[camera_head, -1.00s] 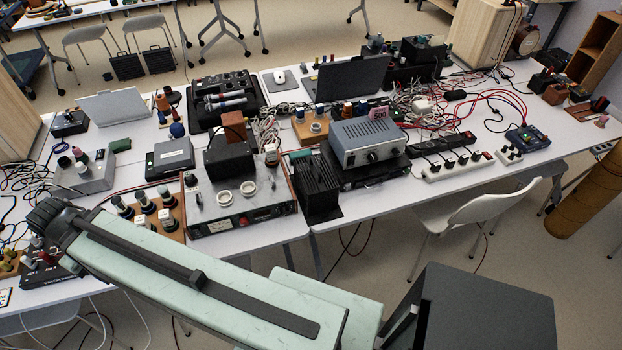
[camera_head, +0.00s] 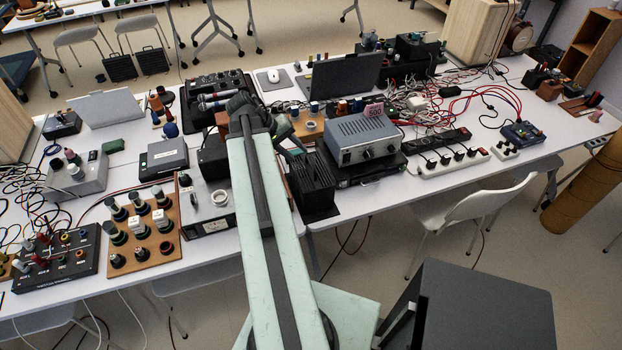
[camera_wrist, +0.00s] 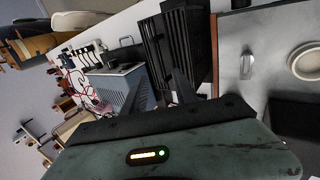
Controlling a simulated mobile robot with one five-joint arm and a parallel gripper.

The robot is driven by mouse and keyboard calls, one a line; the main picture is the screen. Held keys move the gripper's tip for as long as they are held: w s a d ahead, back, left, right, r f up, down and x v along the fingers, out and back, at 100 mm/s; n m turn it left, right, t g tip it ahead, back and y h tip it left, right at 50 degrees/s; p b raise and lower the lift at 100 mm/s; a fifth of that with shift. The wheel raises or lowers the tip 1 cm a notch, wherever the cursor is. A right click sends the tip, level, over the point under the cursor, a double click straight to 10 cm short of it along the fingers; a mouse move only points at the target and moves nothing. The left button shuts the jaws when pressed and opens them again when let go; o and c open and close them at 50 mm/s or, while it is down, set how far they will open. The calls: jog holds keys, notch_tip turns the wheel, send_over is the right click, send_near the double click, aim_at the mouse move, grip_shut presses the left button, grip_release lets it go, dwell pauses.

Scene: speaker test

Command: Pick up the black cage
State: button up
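The black cage (camera_head: 315,185) looks like a black box with slatted sides. It stands upright on the white table, left of a grey power unit. It also shows in the wrist view (camera_wrist: 178,42), at the upper middle, beyond my gripper. My gripper (camera_head: 290,139) is above and just behind the cage in the head view. In the wrist view a dark finger (camera_wrist: 181,87) points towards the cage, which is not held.
The grey power unit (camera_head: 362,137) sits close on the cage's right. A metal-topped unit (camera_head: 215,222) with a white ring is close on its left. A black laptop (camera_head: 344,77) and loose cables (camera_head: 415,97) lie behind. The table's front edge is near the cage.

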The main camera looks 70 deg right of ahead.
aim_at(308, 170)
jog(key=b+x, duration=0.6)
jog(key=x, duration=0.2)
jog(key=shift+r, duration=0.2)
grip_shut()
dwell(1.1)
